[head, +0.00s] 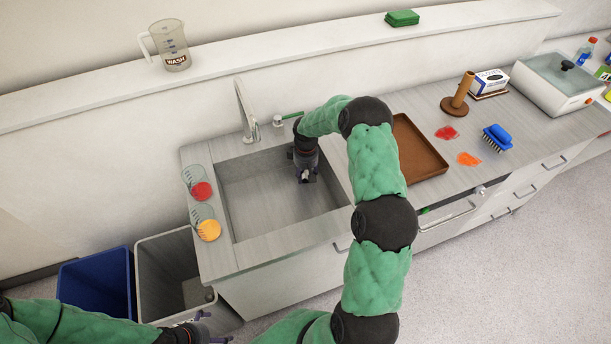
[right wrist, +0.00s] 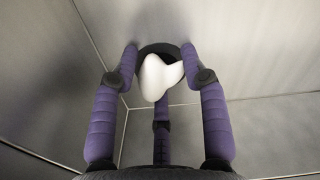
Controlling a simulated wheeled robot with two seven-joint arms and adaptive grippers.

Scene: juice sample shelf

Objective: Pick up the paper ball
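The paper ball (right wrist: 160,78) is white and crumpled, seen in the right wrist view in front of a dark round drain on the sink floor. My right gripper (right wrist: 160,62) has its purple fingers spread around the ball, with gaps showing at the two side fingertips; the third finger reaches toward its near side. In the head view, my right gripper (head: 305,176) points down inside the sink (head: 262,200), where I cannot clearly make out the ball. My left gripper (head: 203,330) is partly in view at the bottom edge, away from the sink; its opening is unclear.
Sink walls surround my right gripper, and the faucet (head: 246,110) stands behind it. A brown tray (head: 418,150) lies to the right. Blue (head: 98,284) and grey (head: 168,268) bins stand below left.

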